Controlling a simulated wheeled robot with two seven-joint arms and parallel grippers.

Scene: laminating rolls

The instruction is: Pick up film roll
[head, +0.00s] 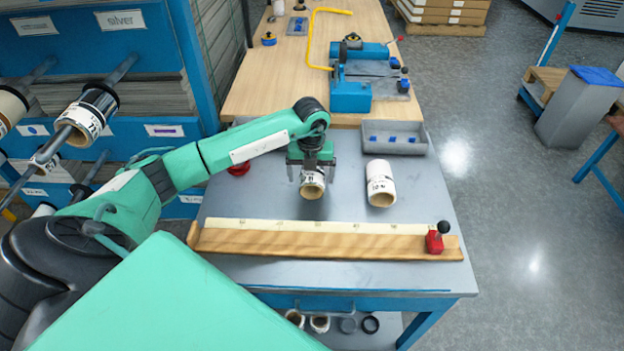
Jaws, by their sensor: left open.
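A short silver-and-cream film roll (312,187) is on the grey work table, directly below my left gripper (311,172). The gripper points down with its fingers apart on either side of the roll, and its body hides the roll's upper part. Whether the fingers touch the roll cannot be told. My right gripper is not in view.
A wooden ruler bar (330,243) with a red, black-knobbed slider (436,240) lies along the table's front. A grey tray (395,139) with blue pieces is behind the white roll. A blue machine (352,95) stands farther back. The table is bare at the right.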

